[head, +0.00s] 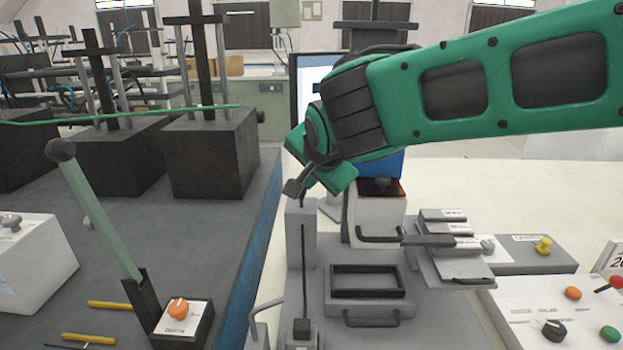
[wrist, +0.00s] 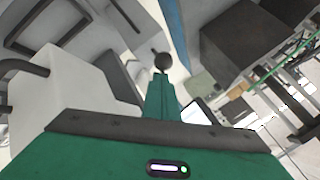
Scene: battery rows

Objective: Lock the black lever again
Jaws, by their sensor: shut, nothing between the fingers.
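A thin black lever (head: 304,265) stands about upright from a small dark block on the grey fixture in the middle of the head view. Its top end is close by my gripper. My gripper (head: 294,188) is shut and empty, at the end of the green arm, pointing down and left. In the wrist view a round black knob (wrist: 162,61) lies just beyond the tips of my green gripper (wrist: 162,82). I cannot tell whether they touch.
A pale green lever with a black ball (head: 62,150) leans at the left, beside an orange knob (head: 178,308). A grey block (head: 301,220) stands behind the black lever. A black-rimmed tray (head: 368,296) and a white box (head: 375,215) stand to its right.

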